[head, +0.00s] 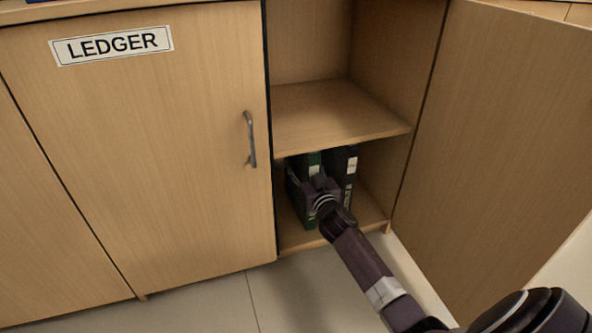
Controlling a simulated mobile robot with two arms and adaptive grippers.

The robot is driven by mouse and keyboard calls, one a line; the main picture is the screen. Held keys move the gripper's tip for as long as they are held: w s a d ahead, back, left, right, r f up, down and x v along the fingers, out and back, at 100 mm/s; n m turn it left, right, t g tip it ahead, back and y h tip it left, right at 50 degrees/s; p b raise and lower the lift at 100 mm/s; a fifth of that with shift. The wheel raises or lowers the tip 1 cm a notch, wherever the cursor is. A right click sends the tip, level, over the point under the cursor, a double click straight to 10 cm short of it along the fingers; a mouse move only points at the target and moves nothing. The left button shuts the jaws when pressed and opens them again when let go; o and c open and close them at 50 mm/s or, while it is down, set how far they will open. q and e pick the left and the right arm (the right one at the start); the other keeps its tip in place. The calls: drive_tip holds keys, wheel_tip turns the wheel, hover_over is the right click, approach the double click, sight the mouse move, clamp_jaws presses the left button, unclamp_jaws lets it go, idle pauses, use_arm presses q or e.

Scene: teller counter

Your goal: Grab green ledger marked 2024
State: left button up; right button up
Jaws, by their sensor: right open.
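A green ledger (309,162) stands upright on the bottom shelf of the open cabinet. My right arm comes in from the lower right, and my right gripper (318,183) is open in front of the green ledger, covering much of its spine. Whether the fingers touch it cannot be told. A dark ledger (348,165) with a white label stands just to its right. The year on the green ledger cannot be read. My left gripper is not in view.
A closed door with a LEDGER sign (112,45) and grey handle (250,139) is on the left. The open door (500,140) stands at the right. The middle shelf (335,113) is empty above the ledgers. Tiled floor (210,305) lies in front.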

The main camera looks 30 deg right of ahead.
drive_tip(key=shift+w, duration=0.2)
drive_tip(key=shift+s+r, duration=0.15)
drive_tip(key=shift+c, duration=0.4)
clamp_jaws()
drive_tip(key=shift+r, duration=0.15)
